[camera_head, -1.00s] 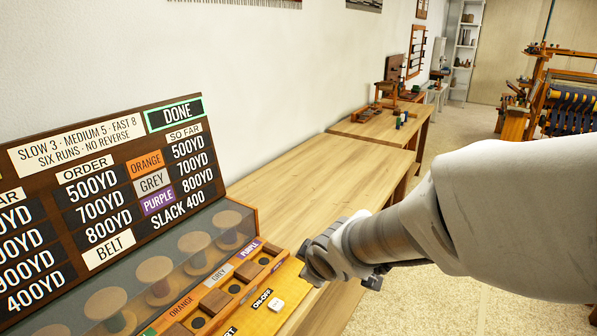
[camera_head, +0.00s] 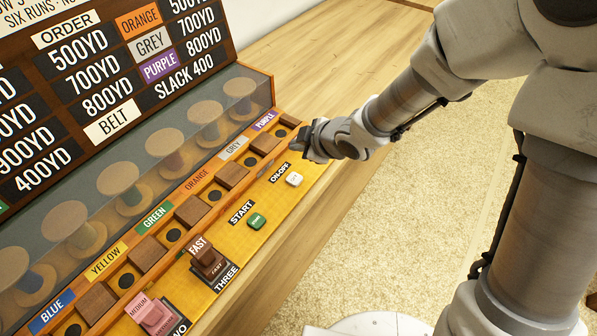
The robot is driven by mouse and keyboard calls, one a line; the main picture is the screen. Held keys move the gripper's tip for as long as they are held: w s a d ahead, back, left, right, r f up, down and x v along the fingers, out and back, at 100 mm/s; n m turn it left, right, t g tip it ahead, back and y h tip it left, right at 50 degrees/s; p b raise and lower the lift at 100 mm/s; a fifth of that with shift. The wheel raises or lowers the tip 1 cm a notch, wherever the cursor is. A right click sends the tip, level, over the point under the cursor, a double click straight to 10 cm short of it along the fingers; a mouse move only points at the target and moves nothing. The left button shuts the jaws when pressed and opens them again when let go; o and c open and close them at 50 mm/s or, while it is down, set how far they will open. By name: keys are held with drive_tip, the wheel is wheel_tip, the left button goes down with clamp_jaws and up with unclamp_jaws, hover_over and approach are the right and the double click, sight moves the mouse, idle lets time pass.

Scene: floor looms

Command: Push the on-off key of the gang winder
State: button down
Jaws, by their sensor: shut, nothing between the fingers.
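The gang winder's yellow control panel (camera_head: 232,237) runs diagonally along the table. Its on-off key (camera_head: 294,179) is a small white key near the panel's far right end, beside the black ON-OFF label (camera_head: 280,172). My gripper (camera_head: 301,143) is shut and empty. In the picture it appears just above the key, near the purple label, with a gap between it and the key. Its height over the panel is hard to judge. The key is in full view.
A green start key (camera_head: 257,221) sits nearer on the panel. A brown FAST block (camera_head: 208,262) and a pink MEDIUM block (camera_head: 155,317) stand closer still. Wooden blocks and a clear cover (camera_head: 140,170) over spools line the back. The table beyond is bare.

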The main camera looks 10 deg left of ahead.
sight(298, 180)
drive_tip(key=shift+f, duration=0.1)
wheel_tip(298, 180, down, 9)
drive_tip(key=b, duration=0.8)
drive_tip(key=shift+r, duration=0.2)
drive_tip(key=shift+f+b, duration=0.15)
drive_tip(key=shift+b, duration=0.15)
idle(1.5)
drive_tip(key=shift+f+b, duration=0.3)
drive_tip(key=shift+f+b, duration=0.4)
idle(0.6)
idle(0.3)
drive_tip(key=shift+r+p, duration=0.8)
